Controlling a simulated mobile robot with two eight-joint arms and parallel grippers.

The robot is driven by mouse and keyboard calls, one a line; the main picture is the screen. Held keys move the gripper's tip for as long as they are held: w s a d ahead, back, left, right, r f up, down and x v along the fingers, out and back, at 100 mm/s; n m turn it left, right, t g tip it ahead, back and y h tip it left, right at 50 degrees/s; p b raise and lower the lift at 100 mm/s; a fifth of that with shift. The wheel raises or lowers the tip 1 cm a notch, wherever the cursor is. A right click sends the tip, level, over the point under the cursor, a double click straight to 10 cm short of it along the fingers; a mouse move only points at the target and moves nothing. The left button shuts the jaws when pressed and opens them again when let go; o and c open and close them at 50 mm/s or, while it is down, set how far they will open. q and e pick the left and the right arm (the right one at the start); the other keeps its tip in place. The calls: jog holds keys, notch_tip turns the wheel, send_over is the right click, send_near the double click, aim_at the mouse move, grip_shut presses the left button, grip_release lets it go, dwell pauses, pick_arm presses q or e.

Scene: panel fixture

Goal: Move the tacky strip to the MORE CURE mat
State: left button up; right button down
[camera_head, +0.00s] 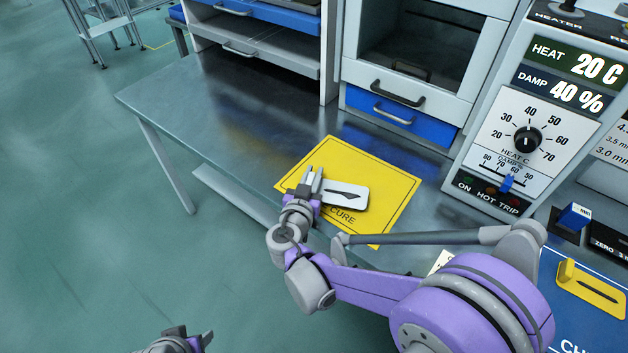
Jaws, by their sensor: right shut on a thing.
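The yellow mat (390,185) lies on the steel bench, and the word CURE shows at its front edge; the rest of its lettering is hidden. A white strip (352,202) with a dark pointed mark lies over the middle of the mat. My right gripper (312,178) is at the strip's left end, above the mat's left part, and is shut on it. I cannot tell whether the strip touches the mat. My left gripper (190,342) shows only in part at the bottom edge, far from the mat, and its jaws are unclear.
A grey oven-like cabinet (420,45) with a blue drawer stands behind the mat. A control panel (535,120) reading HEAT 20 C and DAMP 40% is at right. The bench's left part (215,120) is clear.

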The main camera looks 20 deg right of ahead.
notch_tip(320, 180, down, 2)
jog(key=shift+f, duration=0.1)
jog(key=c, duration=1.3)
grip_release()
jog(key=o, duration=0.5)
